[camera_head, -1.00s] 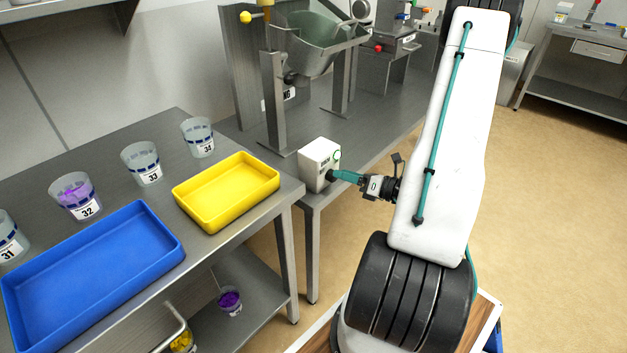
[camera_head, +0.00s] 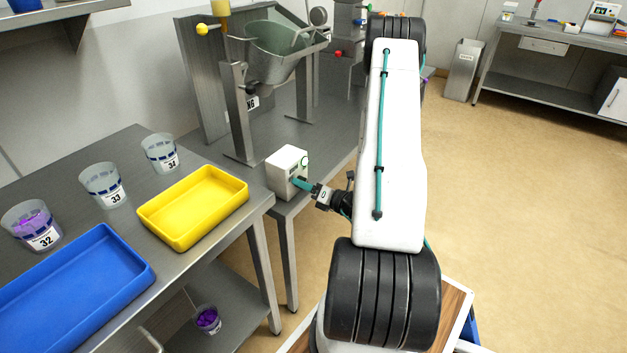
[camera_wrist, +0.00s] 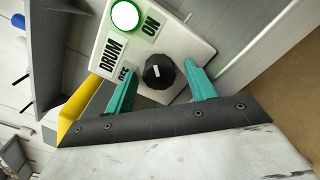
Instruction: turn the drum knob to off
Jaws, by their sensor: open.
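The drum knob (camera_wrist: 159,72) is a round black knob on the face of a white control box (camera_wrist: 181,32). A pale mark shows on it, but I cannot tell for sure which label it points to. The labels DRUM, ON and OFF are beside it, and a round green lamp (camera_wrist: 125,15) looks lit. My gripper (camera_wrist: 160,67) is open, with one teal finger on each side of the knob; a gap shows on the left, and right-side contact is unclear. In the head view, my gripper (camera_head: 300,183) is at the front of the box (camera_head: 282,174), and the knob is hidden.
The box stands at the front corner of a steel bench (camera_head: 325,152) below a tilting metal hopper (camera_head: 277,66). On the left table are a yellow tray (camera_head: 193,208), a blue tray (camera_head: 75,285) and numbered cups (camera_head: 103,186). Open floor (camera_head: 510,200) lies right.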

